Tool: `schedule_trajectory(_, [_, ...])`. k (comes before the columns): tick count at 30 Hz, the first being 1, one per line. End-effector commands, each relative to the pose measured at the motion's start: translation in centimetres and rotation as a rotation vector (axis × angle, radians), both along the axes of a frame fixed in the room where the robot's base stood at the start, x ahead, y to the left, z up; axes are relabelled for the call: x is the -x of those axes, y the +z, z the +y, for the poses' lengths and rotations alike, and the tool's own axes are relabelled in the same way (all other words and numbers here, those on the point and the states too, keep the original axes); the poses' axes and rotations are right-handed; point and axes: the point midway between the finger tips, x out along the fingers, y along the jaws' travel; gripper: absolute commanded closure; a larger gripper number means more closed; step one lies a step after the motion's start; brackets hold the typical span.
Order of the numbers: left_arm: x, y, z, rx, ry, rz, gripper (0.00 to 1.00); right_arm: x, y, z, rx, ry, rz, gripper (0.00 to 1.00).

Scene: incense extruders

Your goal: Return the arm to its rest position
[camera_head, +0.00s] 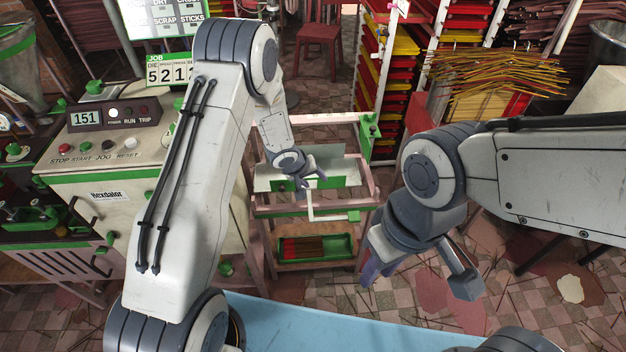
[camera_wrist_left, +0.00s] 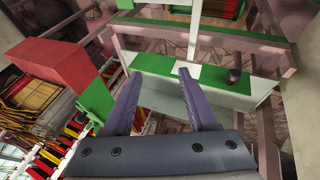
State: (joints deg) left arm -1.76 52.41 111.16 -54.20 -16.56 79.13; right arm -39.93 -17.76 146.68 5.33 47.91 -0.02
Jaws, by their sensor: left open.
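My left arm comes in from the left in the head view and reaches forward over the pink-framed cart. My left gripper (camera_head: 304,188) is above the cart's upper tray (camera_head: 272,182). In the left wrist view its two purple fingers (camera_wrist_left: 165,105) are spread apart with nothing between them. My right arm comes in from the right. My right gripper (camera_head: 372,262) hangs low over the floor, right of the cart, and I cannot tell how far its fingers are apart.
A control machine (camera_head: 125,165) with a 151 display stands at the left. A green bin of sticks (camera_head: 345,247) is on the cart's lower shelf. A rack of red and yellow trays (camera_head: 460,40) stands at the back. A dark round object (camera_wrist_left: 234,75) shows near the upper tray.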

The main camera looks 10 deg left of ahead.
Motion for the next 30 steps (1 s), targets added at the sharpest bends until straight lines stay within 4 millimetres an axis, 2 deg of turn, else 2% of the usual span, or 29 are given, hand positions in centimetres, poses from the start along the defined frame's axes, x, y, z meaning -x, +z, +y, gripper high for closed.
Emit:
schedule_trajectory(11, [0.0, 0.0, 0.0, 0.000, 0.000, -0.001, 0.42, 0.0, 0.0, 0.0, 0.000, 0.000, 0.000, 0.67])
schedule_trajectory(14, [0.0, 0.6, -0.2, -0.014, -0.010, -0.006, 0.42, 0.0, 0.0, 0.0, 0.000, 0.000, 0.000, 0.67])
schedule_trajectory(17, [0.2, 2.9, -0.9, -0.072, -0.043, -0.023, 0.42, 0.0, 0.0, 0.0, 0.000, 0.000, 0.000, 0.67])
schedule_trajectory(20, [1.5, 6.9, -2.1, -0.173, -0.109, -0.042, 0.42, 0.0, 0.0, 0.0, 0.000, 0.000, 0.000, 0.67])
schedule_trajectory(23, [4.5, 11.3, -3.5, -0.282, -0.196, -0.034, 0.42, 0.0, 0.0, 0.0, 0.000, 0.000, 0.000, 0.67])
schedule_trajectory(26, [8.7, 15.0, -4.8, -0.366, -0.297, -0.006, 0.42, 0.0, 0.0, 0.0, 0.000, 0.000, 0.000, 0.67])
schedule_trajectory(29, [13.8, 18.1, -5.9, -0.418, -0.417, 0.038, 0.42, 0.0, 0.0, 0.0, 0.000, 0.000, 0.000, 0.67])
schedule_trajectory(30, [16.1, 19.2, -6.3, -0.431, -0.470, 0.059, 0.42, 0.0, 0.0, 0.0, 0.000, 0.000, 0.000, 0.67])
